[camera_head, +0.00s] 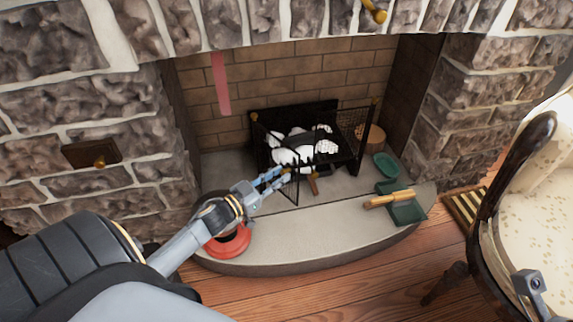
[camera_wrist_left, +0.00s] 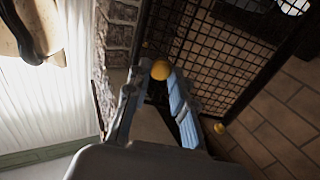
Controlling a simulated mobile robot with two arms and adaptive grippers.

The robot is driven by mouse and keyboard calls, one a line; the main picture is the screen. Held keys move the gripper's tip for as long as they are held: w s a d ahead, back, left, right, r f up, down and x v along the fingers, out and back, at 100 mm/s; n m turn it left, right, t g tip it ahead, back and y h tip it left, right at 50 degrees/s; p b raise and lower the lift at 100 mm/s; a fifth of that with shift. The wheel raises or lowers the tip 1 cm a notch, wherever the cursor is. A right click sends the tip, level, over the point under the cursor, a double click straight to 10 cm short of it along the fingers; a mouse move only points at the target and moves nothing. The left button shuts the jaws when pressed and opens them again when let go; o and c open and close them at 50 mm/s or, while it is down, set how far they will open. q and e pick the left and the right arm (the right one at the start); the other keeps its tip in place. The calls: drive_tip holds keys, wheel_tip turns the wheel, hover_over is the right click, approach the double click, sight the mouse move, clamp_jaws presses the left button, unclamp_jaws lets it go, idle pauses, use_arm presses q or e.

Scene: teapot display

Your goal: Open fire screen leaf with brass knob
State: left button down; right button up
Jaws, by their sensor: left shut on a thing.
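The black mesh fire screen stands in front of the grate in the fireplace. Its right leaf (camera_head: 354,124) is angled outward. The left leaf (camera_head: 290,187) shows as a thin dark frame, partly hidden by my gripper; its mesh (camera_wrist_left: 228,58) fills the upper right of the left wrist view. My left gripper (camera_head: 284,172) is at this leaf, shut on a small brass knob (camera_wrist_left: 160,69), which sits between the blue fingertips. A grey piece at the lower right of the head view looks like part of my right gripper (camera_head: 531,284); its fingers cannot be made out.
A red round object (camera_head: 228,244) lies under my left wrist on the stone hearth (camera_head: 315,236). A green dustpan (camera_head: 407,213), a wooden-handled brush (camera_head: 390,199) and a green dish (camera_head: 386,166) are on the right. An upholstered chair (camera_head: 535,190) stands at far right.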

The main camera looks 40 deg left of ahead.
use_arm(q)
drive_tip(key=shift+s+a+m+h+p, duration=0.3)
drive_tip(key=shift+s+a+m+h, duration=0.2)
drive_tip(key=shift+s+m+h, duration=0.15)
drive_tip(key=shift+h, duration=0.25)
drive_tip(key=c, duration=1.2)
unclamp_jaws()
drive_tip(key=shift+o, duration=0.2)
drive_tip(key=v, duration=1.2)
drive_tip(key=shift+r, duration=0.25)
